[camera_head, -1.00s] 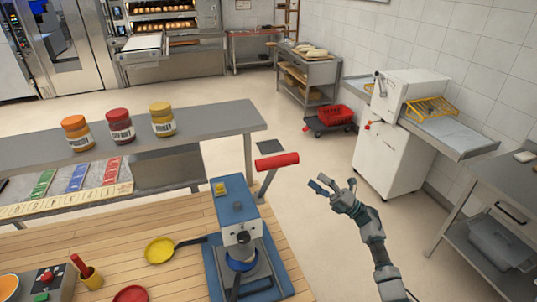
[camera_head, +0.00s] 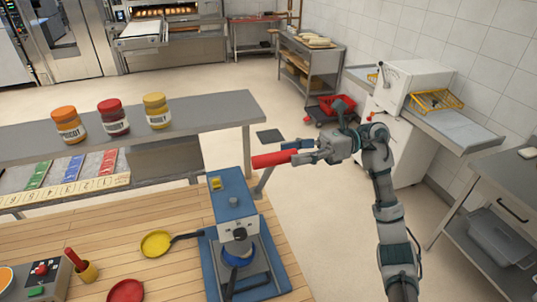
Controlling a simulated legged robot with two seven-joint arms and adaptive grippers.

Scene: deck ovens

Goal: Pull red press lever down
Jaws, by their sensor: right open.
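The red press lever (camera_head: 273,160) sticks out to the right at the top of the blue press (camera_head: 233,200), which stands on the wooden counter. The lever is raised, with its grey arm running down to the press. My right gripper (camera_head: 300,151) is at the lever's right end, its fingers open and overlapping that end in the picture. I cannot tell whether the fingers touch the lever. My left gripper is not in view.
A yellow pan (camera_head: 157,243) lies on the counter left of the press, near a red plate (camera_head: 126,291). Three jars stand on the grey shelf (camera_head: 190,112) behind.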

